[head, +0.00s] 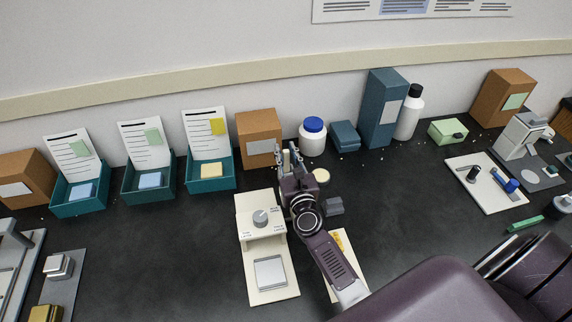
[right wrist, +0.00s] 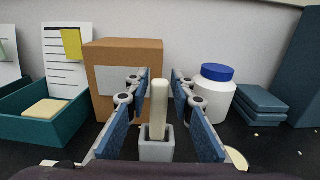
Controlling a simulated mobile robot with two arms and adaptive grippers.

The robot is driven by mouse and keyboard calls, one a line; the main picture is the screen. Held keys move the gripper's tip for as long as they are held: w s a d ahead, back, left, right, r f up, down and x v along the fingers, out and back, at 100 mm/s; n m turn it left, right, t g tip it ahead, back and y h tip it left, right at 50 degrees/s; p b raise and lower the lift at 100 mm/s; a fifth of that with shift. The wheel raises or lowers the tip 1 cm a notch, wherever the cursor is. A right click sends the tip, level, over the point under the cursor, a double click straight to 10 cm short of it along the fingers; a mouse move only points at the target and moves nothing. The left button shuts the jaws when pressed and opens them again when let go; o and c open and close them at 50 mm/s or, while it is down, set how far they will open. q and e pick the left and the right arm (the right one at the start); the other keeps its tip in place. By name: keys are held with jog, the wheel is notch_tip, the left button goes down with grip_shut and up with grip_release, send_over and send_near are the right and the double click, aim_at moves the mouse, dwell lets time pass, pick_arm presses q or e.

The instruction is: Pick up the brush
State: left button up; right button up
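A cream upright handle (right wrist: 159,108), which looks like the brush, stands in a small grey square holder (right wrist: 157,147) in the right wrist view. Its lower end is hidden inside the holder. My right gripper (right wrist: 160,100) is open, with its blue-padded fingers on either side of the handle. A gap shows on the right side and a narrow one on the left; I cannot tell whether the handle is fully between the pads. In the head view my right gripper (head: 288,158) points toward the wall and largely hides brush and holder. My left gripper is not in view.
A brown box (head: 258,138) and a white jar with a blue lid (head: 313,142) stand behind the gripper. A cream device with a knob (head: 245,275) lies at its left. Teal trays (head: 207,186) line the wall. Dark counter is clear at left centre.

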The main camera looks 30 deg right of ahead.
grip_shut()
